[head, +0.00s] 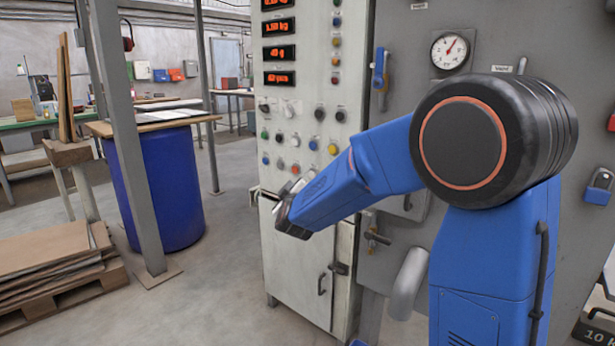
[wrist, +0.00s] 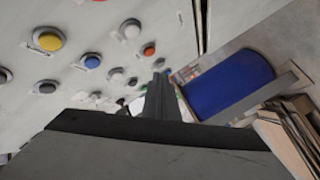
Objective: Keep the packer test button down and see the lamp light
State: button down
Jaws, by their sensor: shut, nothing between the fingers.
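The control panel (head: 300,90) is the upper front of a pale cabinet, with rows of coloured buttons and lamps. Its labels are too small to read, so I cannot tell which one is the packer test button or its lamp. My gripper (head: 262,195) is shut and empty at the panel's lower left part, below the lowest buttons. In the wrist view the shut fingers (wrist: 158,92) point along the panel face, near white and dark buttons. A yellow button (wrist: 47,42) and a red button (wrist: 149,50) show there. I cannot tell whether the fingertips touch anything. No lamp is clearly lit.
Red digital displays (head: 279,52) are above the buttons. A grey machine wall with a gauge (head: 450,50) and blue handle (head: 379,70) stands to the right. A blue drum (head: 160,190), a post (head: 128,150) and a pallet of boards (head: 55,265) are left. Floor between is free.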

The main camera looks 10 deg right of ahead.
aim_at(310, 178)
jog(key=shift+w+a, duration=0.15)
jog(key=shift+w, duration=0.2)
jog(key=w+d, duration=0.5)
jog(key=d, duration=0.2)
dwell(0.6)
jog(key=shift+w+d, duration=0.1)
jog(key=shift+d, duration=0.1)
dwell(1.8)
jog(key=shift+w+d, duration=0.2)
jog(key=shift+d, duration=0.05)
jog(key=shift+w+d, duration=0.3)
jog(key=shift+d, duration=0.1)
dwell(3.0)
jog(key=shift+s+a, duration=0.55)
jog(key=shift+a, duration=0.2)
